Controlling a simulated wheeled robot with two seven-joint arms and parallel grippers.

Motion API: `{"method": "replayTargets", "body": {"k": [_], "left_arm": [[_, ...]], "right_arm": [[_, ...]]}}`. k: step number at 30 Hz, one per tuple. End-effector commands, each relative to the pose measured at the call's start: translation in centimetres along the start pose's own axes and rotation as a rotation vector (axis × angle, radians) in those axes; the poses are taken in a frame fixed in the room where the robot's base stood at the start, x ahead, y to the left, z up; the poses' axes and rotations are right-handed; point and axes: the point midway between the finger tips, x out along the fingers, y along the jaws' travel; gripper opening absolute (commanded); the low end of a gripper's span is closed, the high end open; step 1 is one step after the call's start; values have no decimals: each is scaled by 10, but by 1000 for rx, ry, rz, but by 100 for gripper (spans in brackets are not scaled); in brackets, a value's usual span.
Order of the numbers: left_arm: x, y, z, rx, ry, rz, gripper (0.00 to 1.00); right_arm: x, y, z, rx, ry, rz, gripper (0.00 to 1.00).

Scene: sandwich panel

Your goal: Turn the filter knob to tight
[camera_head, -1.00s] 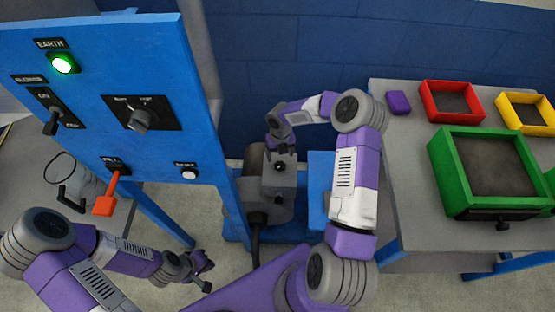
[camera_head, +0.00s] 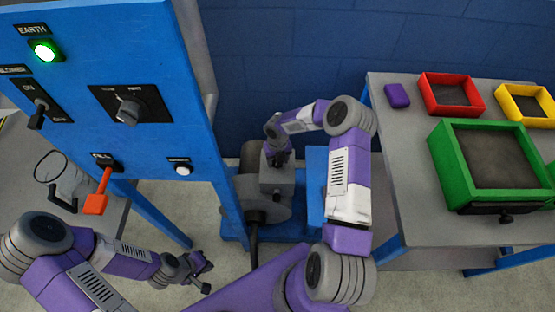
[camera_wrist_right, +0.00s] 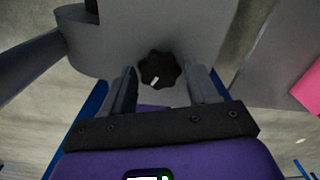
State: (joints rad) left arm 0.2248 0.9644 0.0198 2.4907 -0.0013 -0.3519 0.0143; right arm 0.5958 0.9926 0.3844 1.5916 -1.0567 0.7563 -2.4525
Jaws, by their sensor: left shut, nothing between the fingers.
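A black lobed knob with a white mark (camera_wrist_right: 160,68) sits on a grey machine (camera_head: 262,210). In the right wrist view it lies between the fingertips of my right gripper (camera_wrist_right: 161,78), with a gap on both sides. In the head view my right gripper (camera_head: 277,158) is over the top of the machine and hides this knob. A grey rotary knob (camera_head: 128,110) is on a black plate of the blue panel, its labels too small to read surely. My left gripper (camera_head: 206,270) is shut and empty, low beside the panel's leg.
The blue panel (camera_head: 150,60) also carries a lit green lamp (camera_head: 45,50), a toggle switch (camera_head: 38,112), an orange lever (camera_head: 98,198) and a white button (camera_head: 183,170). A grey table (camera_head: 405,150) at the right bears red, yellow and green trays and a purple block (camera_head: 397,95).

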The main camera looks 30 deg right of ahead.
Motion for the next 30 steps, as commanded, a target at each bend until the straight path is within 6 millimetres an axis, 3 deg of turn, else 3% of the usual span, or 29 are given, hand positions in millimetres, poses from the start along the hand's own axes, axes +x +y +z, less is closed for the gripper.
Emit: {"method": "replayTargets", "body": {"k": [1, 7, 19, 30], "left_arm": [[0, 0, 0, 0, 0, 0, 0], [0, 0, 0, 0, 0, 0, 0], [0, 0, 0, 0, 0, 0, 0], [0, 0, 0, 0, 0, 0, 0]], "right_arm": [[0, 0, 0, 0, 0, 0, 51], [0, 0, 0, 0, 0, 0, 22], [-1, 0, 1, 81, -1, -1, 22], [-1, 0, 1, 381, -2, -2, 22]]}}
